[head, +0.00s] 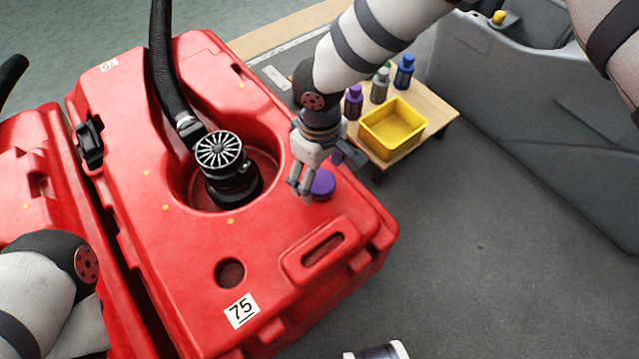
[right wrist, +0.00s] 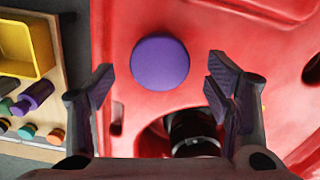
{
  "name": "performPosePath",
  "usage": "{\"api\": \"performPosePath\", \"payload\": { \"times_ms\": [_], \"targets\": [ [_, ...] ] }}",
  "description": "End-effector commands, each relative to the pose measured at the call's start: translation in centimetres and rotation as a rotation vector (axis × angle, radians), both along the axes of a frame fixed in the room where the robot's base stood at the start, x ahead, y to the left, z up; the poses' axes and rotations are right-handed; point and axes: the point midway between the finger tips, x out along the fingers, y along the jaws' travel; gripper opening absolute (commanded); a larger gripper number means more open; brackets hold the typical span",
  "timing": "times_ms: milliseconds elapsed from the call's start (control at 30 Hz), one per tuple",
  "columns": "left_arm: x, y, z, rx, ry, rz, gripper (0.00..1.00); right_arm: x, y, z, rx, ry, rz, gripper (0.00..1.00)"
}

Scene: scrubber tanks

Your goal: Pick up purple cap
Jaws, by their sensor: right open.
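The purple cap (head: 323,184) is a round disc lying on top of the red tank (head: 180,270), near its right edge. In the right wrist view the purple cap (right wrist: 160,62) sits ahead of my fingertips, between their lines. My right gripper (head: 302,190) is open and empty, just left of the cap in the head view and partly over it. In the wrist view the right gripper's (right wrist: 158,85) fingers are spread wider than the cap. I cannot tell if they touch it. My left gripper is not in view; only part of my left arm shows at the lower left.
A black hose with a round fitting (head: 220,150) stands in the tank's recess, left of the right gripper. A low wooden table (head: 440,105) behind holds a yellow bin (head: 392,128) and several bottles. A second red tank (head: 30,190) adjoins at the left. The grey floor at right is clear.

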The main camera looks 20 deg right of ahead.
Motion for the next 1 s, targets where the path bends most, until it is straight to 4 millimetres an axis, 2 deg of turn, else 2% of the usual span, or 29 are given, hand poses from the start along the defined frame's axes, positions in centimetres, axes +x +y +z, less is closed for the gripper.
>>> {"api": "performPosePath", "payload": {
  "times_ms": [33, 133, 400, 600, 900, 1000],
  "targets": [
    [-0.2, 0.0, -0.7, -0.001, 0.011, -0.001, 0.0, -0.2, 0.0, -1.7, 0.0, 0.009, -0.001, 0.72],
    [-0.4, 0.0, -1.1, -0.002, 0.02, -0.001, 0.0, -0.2, 0.0, -3.0, -0.001, 0.005, -0.002, 0.72],
    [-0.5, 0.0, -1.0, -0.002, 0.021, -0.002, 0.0, -0.1, 0.0, -3.1, -0.001, 0.001, -0.002, 0.72],
    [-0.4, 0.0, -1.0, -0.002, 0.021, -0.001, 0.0, -0.1, 0.0, -3.1, -0.001, 0.002, -0.002, 0.29],
    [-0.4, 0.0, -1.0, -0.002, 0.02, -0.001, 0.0, -0.1, 0.0, -3.1, -0.001, 0.002, -0.001, 0.29],
    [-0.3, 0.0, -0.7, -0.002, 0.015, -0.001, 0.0, -0.1, 0.0, -2.4, -0.002, -0.001, -0.001, 0.29]
  ]
}}
